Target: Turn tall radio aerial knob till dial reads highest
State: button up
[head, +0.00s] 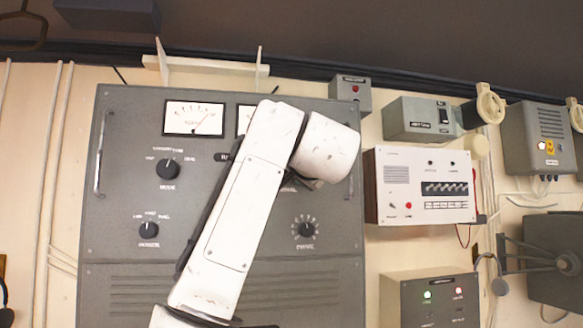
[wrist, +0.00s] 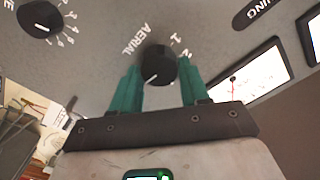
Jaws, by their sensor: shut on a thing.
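The tall radio (head: 110,200) is a grey panel on the wall in the head view, with knobs and two dials. A dial with a red needle (wrist: 250,76) shows to the right. My arm hides knob and gripper in the head view.
A handle (head: 98,165) stands out at the left edge. A white box (head: 422,186) and grey boxes hang to the right.

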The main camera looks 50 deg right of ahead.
jog(key=shift+m, duration=0.4)
jog(key=o, duration=1)
jog(key=b+v, duration=0.4)
jog(key=v, duration=0.7)
jog(key=shift+w, duration=0.1)
